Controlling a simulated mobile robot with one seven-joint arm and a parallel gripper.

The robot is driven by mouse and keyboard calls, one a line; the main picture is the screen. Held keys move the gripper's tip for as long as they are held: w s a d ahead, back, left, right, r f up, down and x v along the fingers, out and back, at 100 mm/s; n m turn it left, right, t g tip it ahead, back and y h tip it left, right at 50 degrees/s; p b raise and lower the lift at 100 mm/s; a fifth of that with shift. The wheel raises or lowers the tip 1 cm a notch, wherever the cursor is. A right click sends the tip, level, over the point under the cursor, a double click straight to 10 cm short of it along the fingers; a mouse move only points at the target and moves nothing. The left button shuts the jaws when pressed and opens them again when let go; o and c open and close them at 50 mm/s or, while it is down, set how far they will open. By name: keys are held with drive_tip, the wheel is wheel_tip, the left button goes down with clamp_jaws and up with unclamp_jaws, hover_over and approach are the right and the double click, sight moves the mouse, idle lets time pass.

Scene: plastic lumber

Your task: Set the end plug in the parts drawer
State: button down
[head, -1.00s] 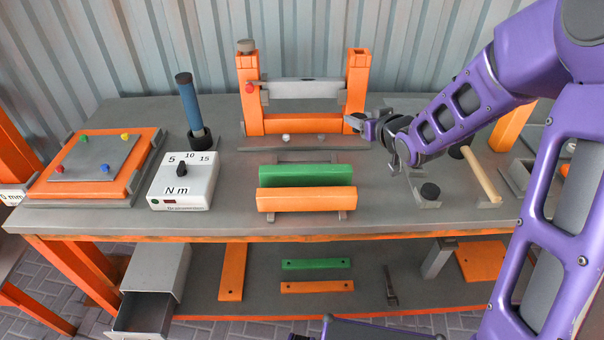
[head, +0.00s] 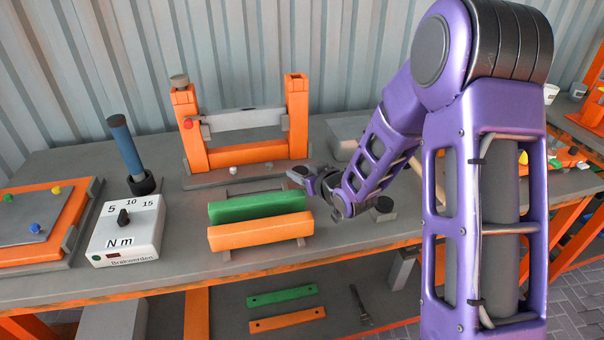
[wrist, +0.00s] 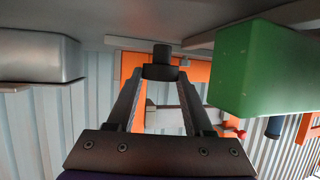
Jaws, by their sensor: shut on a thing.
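My gripper (head: 301,174) is in front of the foot of the orange frame's right post, behind and right of the green bar. In the wrist view its fingers (wrist: 160,72) are shut on a dark, short cylindrical end plug (wrist: 160,55). The plug is hard to make out in the head view. The grey housing of the parts drawer (head: 110,318) stands under the bench at the lower left, cut off by the picture edge. The drawer's opening is out of view.
The upright orange frame (head: 245,155) stands behind the green bar (head: 255,206) and orange bar (head: 260,231). A torque box (head: 125,230) and blue-handled tool (head: 125,145) are to the left. A lower shelf holds flat strips.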

drive_tip(key=shift+f+b, duration=0.4)
drive_tip(key=shift+b, duration=0.1)
drive_tip(key=shift+f, duration=0.2)
drive_tip(key=shift+c, duration=1.4)
unclamp_jaws()
drive_tip(key=shift+s+f, duration=0.1)
